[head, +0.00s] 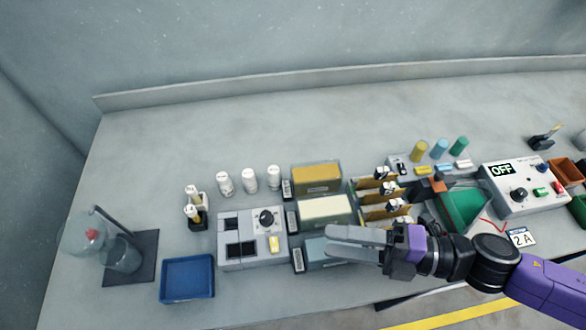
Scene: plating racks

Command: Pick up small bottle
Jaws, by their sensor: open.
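Three small white bottles stand upright in a row on the grey bench, behind the control box: a left one (226,184), a middle one (250,180) and a right one (274,178). They have labels too small to read. I cannot tell which one the task means. My gripper (332,241) is open and points left. It is over the front of the storage boxes, to the right of and nearer than the bottles, and apart from them. Nothing shows between its fingers.
A control box (236,255) with a black knob, a blue tray (188,278) and a holder with white-topped vials (197,218) lie to the left. Yellow (317,178) and cream (325,210) boxes stand beside a rack (378,205). The bench behind the bottles is clear.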

